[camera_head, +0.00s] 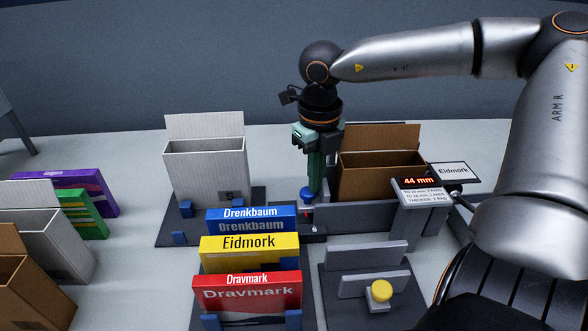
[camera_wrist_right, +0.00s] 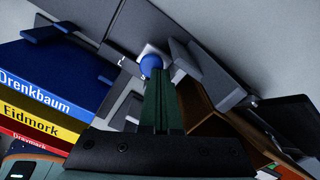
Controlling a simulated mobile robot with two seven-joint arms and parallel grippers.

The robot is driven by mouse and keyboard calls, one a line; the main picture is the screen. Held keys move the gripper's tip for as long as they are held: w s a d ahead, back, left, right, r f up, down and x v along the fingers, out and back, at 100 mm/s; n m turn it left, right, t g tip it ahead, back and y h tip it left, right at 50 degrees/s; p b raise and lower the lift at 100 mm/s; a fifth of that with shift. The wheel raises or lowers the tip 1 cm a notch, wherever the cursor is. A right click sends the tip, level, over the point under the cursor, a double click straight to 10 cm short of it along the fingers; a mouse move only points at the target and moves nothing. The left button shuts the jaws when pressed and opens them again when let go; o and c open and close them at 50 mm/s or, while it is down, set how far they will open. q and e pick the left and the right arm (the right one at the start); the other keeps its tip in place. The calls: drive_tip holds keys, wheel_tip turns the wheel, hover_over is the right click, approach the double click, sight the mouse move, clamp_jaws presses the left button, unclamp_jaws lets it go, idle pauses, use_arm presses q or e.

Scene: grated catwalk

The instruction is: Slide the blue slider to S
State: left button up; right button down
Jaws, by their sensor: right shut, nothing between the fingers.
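The blue slider (camera_head: 306,194) is a round blue knob on a pale base, at the left end of a grey fixture in front of the brown carton. My right gripper (camera_head: 315,192) is shut and empty, pointing down. Its green fingertips are right by the knob, on its right in the head view; I cannot tell whether they touch it. In the right wrist view the blue knob (camera_wrist_right: 151,64) shows just beyond the fingertips (camera_wrist_right: 158,76). A small light mark beside the knob there is too small to read. My left gripper is not in view.
An open white carton (camera_head: 205,175) with an S label stands left, the open brown carton (camera_head: 380,178) right. A grey post (camera_head: 424,210) shows "44 mm". Blue, yellow and red boxes (camera_head: 250,250) stand in front. A yellow button (camera_head: 380,291) is at front right.

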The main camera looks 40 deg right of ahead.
drive_tip(key=shift+r+p, duration=1.9)
drive_tip(key=shift+r, duration=1.1)
